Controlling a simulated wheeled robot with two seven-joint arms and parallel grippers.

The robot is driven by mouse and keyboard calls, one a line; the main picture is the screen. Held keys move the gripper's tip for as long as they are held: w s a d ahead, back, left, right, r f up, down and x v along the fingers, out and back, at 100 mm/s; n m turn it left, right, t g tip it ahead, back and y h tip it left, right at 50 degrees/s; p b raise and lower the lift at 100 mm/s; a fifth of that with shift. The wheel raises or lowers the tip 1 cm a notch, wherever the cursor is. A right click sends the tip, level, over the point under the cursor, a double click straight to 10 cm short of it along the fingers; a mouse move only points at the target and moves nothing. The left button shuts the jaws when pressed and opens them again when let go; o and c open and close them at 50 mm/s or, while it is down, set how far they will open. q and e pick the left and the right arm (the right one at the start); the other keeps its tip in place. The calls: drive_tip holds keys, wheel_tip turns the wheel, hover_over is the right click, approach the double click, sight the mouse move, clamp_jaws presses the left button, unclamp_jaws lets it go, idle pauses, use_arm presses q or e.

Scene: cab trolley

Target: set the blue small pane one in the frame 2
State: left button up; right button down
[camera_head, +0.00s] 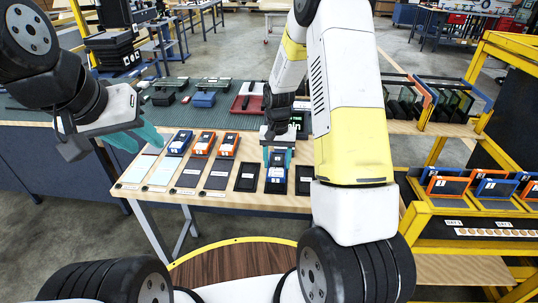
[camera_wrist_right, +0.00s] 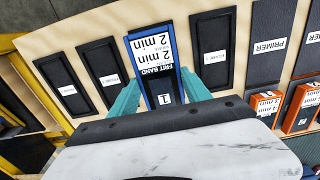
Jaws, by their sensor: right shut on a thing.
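My right gripper (camera_head: 278,155) is shut on the blue small pane one (camera_head: 276,178). In the right wrist view the pane (camera_wrist_right: 153,62) is upright in the picture between the teal fingers (camera_wrist_right: 160,92), with a white "FRIT BAND 2 min" label and a "1". It is over a black frame whose dark rim shows around it; I cannot tell if it is fully seated. Empty black frames lie on both sides, one at the left (camera_wrist_right: 100,72) and one at the right (camera_wrist_right: 212,50); their small numbers are unreadable. My left gripper (camera_head: 135,137) is open and empty, above the bench's left end.
Blue (camera_head: 180,142) and orange (camera_head: 203,145) panes lie on the row of dark primer pads left of the frames. A yellow rack (camera_head: 420,218) with blue and orange panes stands at the right. A green mat (camera_head: 150,115) with tools lies behind.

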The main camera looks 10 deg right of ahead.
sight(277, 163)
drive_tip(key=shift+w+f, duration=0.1)
drive_tip(key=shift+f, duration=1.65)
drive_tip(key=shift+f, duration=0.1)
drive_tip(key=shift+c, duration=2.4)
unclamp_jaws()
